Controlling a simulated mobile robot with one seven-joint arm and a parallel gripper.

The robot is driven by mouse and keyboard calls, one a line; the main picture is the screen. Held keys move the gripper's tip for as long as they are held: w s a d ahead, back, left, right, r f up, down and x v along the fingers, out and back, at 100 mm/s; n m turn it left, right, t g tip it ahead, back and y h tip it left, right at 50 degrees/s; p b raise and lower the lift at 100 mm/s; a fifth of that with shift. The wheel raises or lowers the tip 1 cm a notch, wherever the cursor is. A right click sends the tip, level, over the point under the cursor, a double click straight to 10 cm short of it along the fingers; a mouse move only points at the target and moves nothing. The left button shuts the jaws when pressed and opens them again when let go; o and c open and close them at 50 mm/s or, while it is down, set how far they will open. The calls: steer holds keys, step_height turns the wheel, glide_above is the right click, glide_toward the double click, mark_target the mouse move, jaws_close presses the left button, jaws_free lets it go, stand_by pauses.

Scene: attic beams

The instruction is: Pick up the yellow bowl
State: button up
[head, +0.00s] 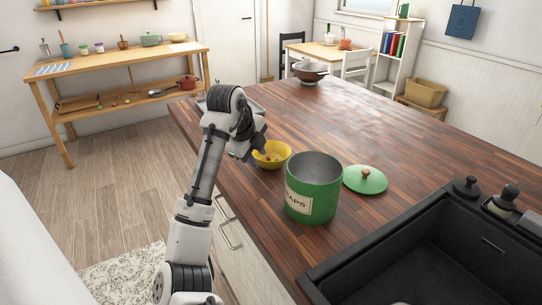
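The yellow bowl (277,160) stands upright on the dark wooden counter, near its left edge, left of a green canister. Some small brownish bits show inside the bowl. My gripper (259,151) is at the end of my white and grey arm, at the bowl's left side. It overlaps the bowl's left rim in the picture. The fingers are small and partly hidden by the wrist, so I cannot tell whether they are open or shut, or whether they touch the bowl.
The green canister (313,197) stands open close to the bowl, with its green lid (365,179) lying to the right. A black sink (440,250) fills the front right. A metal tray (250,104) and a colander (310,72) are farther back. The counter's middle (400,130) is clear.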

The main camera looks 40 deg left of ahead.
steer(key=shift+x, duration=1.45)
jaws_close()
steer(key=shift+r, duration=0.15)
step_height(320, 180, up, 20)
steer(key=b, duration=0.1)
